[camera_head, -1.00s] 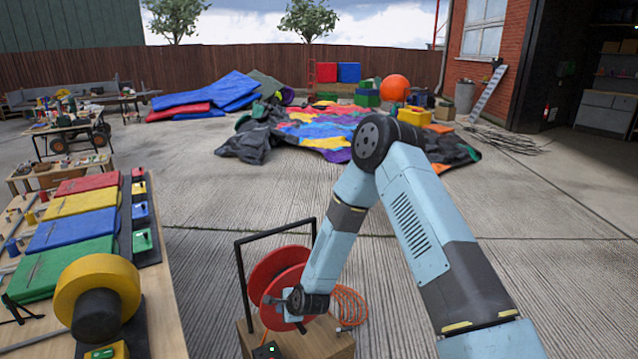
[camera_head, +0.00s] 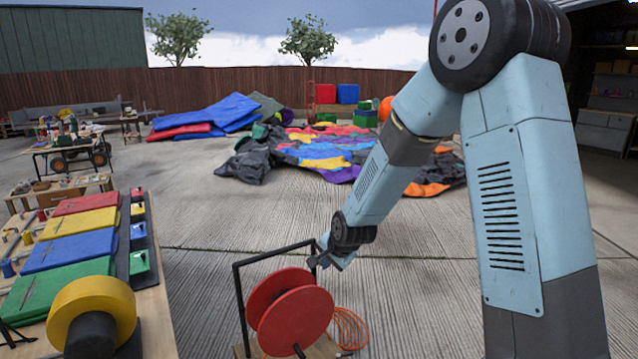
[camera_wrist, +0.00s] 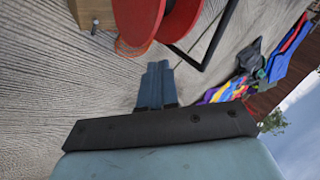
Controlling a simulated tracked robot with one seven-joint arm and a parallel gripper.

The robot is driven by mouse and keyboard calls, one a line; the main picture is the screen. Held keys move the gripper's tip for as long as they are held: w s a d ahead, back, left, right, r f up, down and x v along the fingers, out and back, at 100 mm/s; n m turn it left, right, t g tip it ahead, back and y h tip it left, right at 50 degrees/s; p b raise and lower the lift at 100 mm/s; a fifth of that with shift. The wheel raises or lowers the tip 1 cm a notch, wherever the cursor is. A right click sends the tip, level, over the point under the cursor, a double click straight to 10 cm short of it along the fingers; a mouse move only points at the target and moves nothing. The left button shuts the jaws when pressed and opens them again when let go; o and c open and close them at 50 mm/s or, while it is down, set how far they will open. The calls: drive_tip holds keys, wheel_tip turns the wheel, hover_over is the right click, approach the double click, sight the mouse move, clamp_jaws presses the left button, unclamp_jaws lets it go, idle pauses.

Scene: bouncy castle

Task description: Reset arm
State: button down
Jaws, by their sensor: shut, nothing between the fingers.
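My gripper (camera_head: 318,262) is at the end of my light blue arm, beside the top right of the black frame around the red hose reel (camera_head: 295,318). In the wrist view my gripper (camera_wrist: 158,66) has its fingers together with nothing between them. The red reel (camera_wrist: 165,15) shows at the top of that view, beyond the fingertips. I cannot tell from these views whether the gripper touches the black frame.
A workbench with colored panels (camera_head: 70,248) and a yellow roll (camera_head: 118,300) stands at the left. An orange hose (camera_head: 350,328) coils beside the reel. A deflated multicolored castle (camera_head: 320,150) lies farther back. Open concrete (camera_head: 210,200) lies between.

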drive_tip(key=s+d+r+n+h, duration=0.1)
drive_tip(key=s+d+r+n, duration=0.1)
drive_tip(key=s+d+r, duration=0.55)
drive_tip(key=s+d+r+n+h, duration=0.15)
drive_tip(key=s+d+r, duration=0.3)
drive_tip(key=r, duration=0.55)
drive_tip(key=s+d+r+n, duration=0.2)
drive_tip(key=s+d+r, duration=0.2)
drive_tip(key=s, duration=0.6)
drive_tip(key=s+d+r+n, duration=0.2)
drive_tip(key=s+d+r, duration=0.2)
drive_tip(key=s, duration=0.6)
drive_tip(key=shift+d+g+h, duration=0.4)
drive_tip(key=shift+d+h, duration=0.05)
drive_tip(key=shift+d, duration=0.2)
